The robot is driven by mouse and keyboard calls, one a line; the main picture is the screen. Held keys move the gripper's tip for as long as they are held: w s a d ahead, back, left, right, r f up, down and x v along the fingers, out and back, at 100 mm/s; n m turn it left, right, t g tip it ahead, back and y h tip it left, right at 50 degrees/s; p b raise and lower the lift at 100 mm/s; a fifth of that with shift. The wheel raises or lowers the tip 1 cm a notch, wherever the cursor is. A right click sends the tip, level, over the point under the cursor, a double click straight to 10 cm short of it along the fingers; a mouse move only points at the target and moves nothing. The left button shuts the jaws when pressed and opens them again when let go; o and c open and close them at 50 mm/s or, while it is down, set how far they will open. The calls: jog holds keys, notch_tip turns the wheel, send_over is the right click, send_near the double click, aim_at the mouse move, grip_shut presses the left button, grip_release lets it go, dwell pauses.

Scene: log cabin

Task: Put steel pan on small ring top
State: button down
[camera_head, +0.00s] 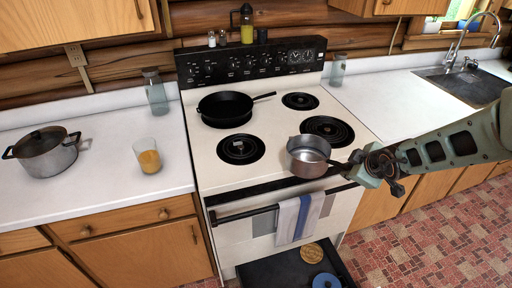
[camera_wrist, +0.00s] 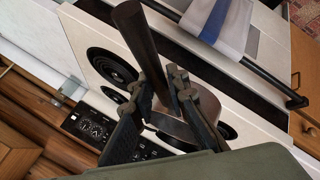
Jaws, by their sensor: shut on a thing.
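The steel pan (camera_head: 308,157) is a small pot with a dark handle, near the stove's front edge. My gripper (camera_head: 354,165) is shut on its handle from the right. In the wrist view the dark handle (camera_wrist: 133,35) passes between my fingers (camera_wrist: 160,88), which partly hide the steel body (camera_wrist: 176,128). The pan looks upright; I cannot tell whether it touches the stovetop. One small ring (camera_head: 240,149) is bare at the front left, left of the pan. Another small ring (camera_head: 300,101) is bare at the back right. A larger ring (camera_head: 328,130) lies just behind the pan.
A black skillet (camera_head: 225,108) covers the back left ring, its handle pointing right. A lidded pot (camera_head: 46,155) and a glass (camera_head: 148,158) stand on the left counter. A towel (camera_head: 300,218) hangs on the oven handle. The drawer below (camera_head: 283,270) is open.

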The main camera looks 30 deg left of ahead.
jog(key=s+a+r+n+g+y, duration=0.25)
jog(key=a+r, duration=0.65)
jog(key=a, duration=0.5)
jog(key=shift+n+t+h, duration=0.25)
jog(key=shift+n+t, duration=0.1)
jog(key=shift+t, duration=0.1)
jog(key=a+x, duration=0.1)
jog(key=x, duration=0.5)
jog(key=s+a+x, duration=0.1)
jog(key=x, duration=0.5)
jog(key=a+r+x, duration=0.1)
jog(key=x, duration=0.5)
jog(key=shift+s+f, duration=0.15)
jog(key=shift+s, duration=0.2)
jog(key=c, duration=1.9)
grip_release()
jog(key=shift+d+f, duration=0.1)
jog(key=v, duration=1.2)
